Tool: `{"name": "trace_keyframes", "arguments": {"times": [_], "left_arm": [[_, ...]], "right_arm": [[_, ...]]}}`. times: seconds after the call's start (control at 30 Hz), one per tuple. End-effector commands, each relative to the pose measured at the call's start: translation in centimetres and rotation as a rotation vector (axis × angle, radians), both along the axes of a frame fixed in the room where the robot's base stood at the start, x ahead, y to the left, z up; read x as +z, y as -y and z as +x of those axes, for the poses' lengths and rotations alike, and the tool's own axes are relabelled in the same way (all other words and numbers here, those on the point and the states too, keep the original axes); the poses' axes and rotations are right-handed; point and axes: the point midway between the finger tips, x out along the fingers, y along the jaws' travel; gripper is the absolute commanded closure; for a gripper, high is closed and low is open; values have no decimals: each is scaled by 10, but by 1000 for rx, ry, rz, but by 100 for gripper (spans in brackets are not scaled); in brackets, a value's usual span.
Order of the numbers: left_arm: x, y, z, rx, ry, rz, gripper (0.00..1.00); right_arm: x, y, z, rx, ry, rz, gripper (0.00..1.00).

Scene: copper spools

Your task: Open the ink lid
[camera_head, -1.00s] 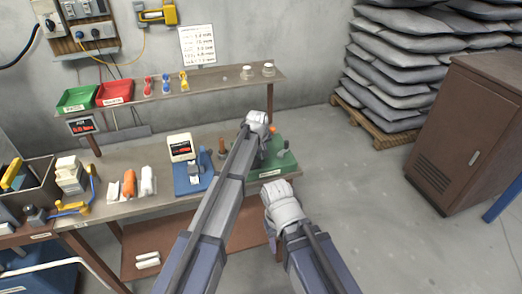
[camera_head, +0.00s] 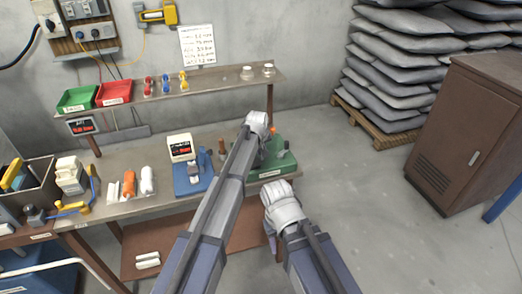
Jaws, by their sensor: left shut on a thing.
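My right gripper (camera_head: 270,243) hangs low in front of the bench's right end, apart from the device. Its fingers are mostly hidden by the pale wrist, so its opening does not show.
A blue device (camera_head: 193,180) with a white display unit stands left of the green one. Orange and white spools (camera_head: 129,184) lie farther left. A shelf (camera_head: 215,86) carries green and red bins. A brown cabinet (camera_head: 465,130) stands right; the floor between is clear.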

Motion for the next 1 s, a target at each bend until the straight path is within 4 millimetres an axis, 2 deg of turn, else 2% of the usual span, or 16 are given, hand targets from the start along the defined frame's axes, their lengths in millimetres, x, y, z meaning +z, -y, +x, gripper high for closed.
{"name": "trace_keyframes", "arguments": {"times": [0.57,0.77,1.0], "left_arm": [[1,-2,-1,1,4,-16,100],[7,-7,-4,1,30,-100,100],[16,-19,-9,3,92,-291,100]], "right_arm": [[0,0,0,0,0,0,50],[2,0,0,0,0,0,50],[-5,0,0,0,0,0,50]]}}
